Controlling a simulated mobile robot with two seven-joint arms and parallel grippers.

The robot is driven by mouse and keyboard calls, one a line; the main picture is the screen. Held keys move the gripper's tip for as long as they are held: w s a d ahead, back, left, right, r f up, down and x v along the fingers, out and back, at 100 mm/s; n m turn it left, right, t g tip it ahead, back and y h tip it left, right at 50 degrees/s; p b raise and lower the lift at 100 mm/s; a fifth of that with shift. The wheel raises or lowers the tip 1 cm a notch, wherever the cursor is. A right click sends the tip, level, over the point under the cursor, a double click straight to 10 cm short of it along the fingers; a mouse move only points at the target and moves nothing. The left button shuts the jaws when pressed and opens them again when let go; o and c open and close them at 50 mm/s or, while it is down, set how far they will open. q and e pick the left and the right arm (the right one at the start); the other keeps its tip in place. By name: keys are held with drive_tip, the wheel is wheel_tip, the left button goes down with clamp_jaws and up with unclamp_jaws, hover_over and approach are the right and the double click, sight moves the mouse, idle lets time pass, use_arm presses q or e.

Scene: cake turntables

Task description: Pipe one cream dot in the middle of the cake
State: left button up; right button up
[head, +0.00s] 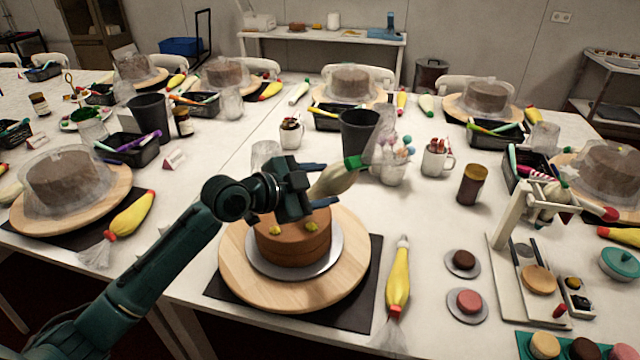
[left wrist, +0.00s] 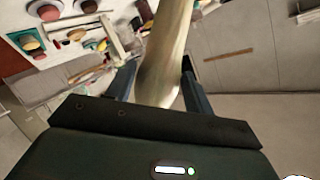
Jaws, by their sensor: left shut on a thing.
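The brown cake (head: 293,243) sits on a silver board (head: 262,268) on a round wooden turntable (head: 238,275). My left gripper (head: 312,182) is shut on a pale cream piping bag (head: 335,180), above the back of the cake. The bag is tilted, its green tie (head: 356,162) and clear tail up to the right; its tip is hidden. In the left wrist view the bag (left wrist: 165,60) runs between both fingers (left wrist: 158,85).
A yellow piping bag (head: 398,280) lies right of the turntable. A dark cup (head: 358,132), a cake-pop glass (head: 390,166) and a mug (head: 437,158) stand behind. Two small discs with rounds (head: 466,303) and a white stand (head: 511,215) are to the right.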

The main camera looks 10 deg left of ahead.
use_arm(q)
drive_tip(key=shift+r+p, duration=0.3)
drive_tip(key=shift+r, duration=0.15)
idle(0.6)
drive_tip(key=o, duration=0.4)
drive_tip(key=shift+c, duration=0.4)
drive_tip(key=shift+r+p, duration=1.3)
drive_tip(key=shift+r, duration=0.15)
drive_tip(key=shift+r, duration=0.1)
